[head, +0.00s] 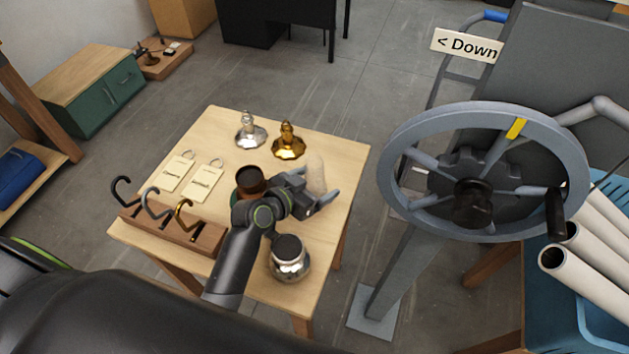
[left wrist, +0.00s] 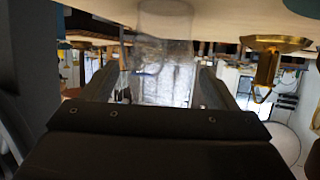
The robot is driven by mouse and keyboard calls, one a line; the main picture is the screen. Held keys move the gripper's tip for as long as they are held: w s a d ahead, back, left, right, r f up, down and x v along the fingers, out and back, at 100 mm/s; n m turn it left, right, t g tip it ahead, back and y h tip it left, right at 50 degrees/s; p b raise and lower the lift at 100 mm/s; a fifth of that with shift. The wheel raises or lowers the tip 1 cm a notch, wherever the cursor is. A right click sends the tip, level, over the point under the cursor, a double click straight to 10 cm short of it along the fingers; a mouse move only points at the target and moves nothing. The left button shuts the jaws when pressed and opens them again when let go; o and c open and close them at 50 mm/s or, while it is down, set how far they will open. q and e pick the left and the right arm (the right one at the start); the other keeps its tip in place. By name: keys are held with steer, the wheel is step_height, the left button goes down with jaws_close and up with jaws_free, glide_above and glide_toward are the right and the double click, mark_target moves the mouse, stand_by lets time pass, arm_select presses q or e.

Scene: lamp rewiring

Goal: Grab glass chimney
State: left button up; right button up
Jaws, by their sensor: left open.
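The glass chimney (head: 316,173), clear and faintly hazy, stands upright near the right side of the small wooden table. My left gripper (head: 318,198) is at the chimney, its fingers open on either side of it. In the left wrist view, which looks upside down, the clear chimney (left wrist: 163,55) shows between the two fingers of my left gripper (left wrist: 158,80). I cannot tell whether either finger touches the glass. My right gripper is in neither view.
On the wooden table (head: 225,125) stand a silver lamp part (head: 250,131), a brass one (head: 288,142), a brown pot (head: 250,180), a round silver vessel (head: 289,262), two tags and a hook rack (head: 172,228). A large handwheel (head: 400,125) stands to the right.

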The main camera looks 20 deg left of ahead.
arm_select(q)
steer(key=shift+c, duration=0.3)
steer(key=c, duration=1)
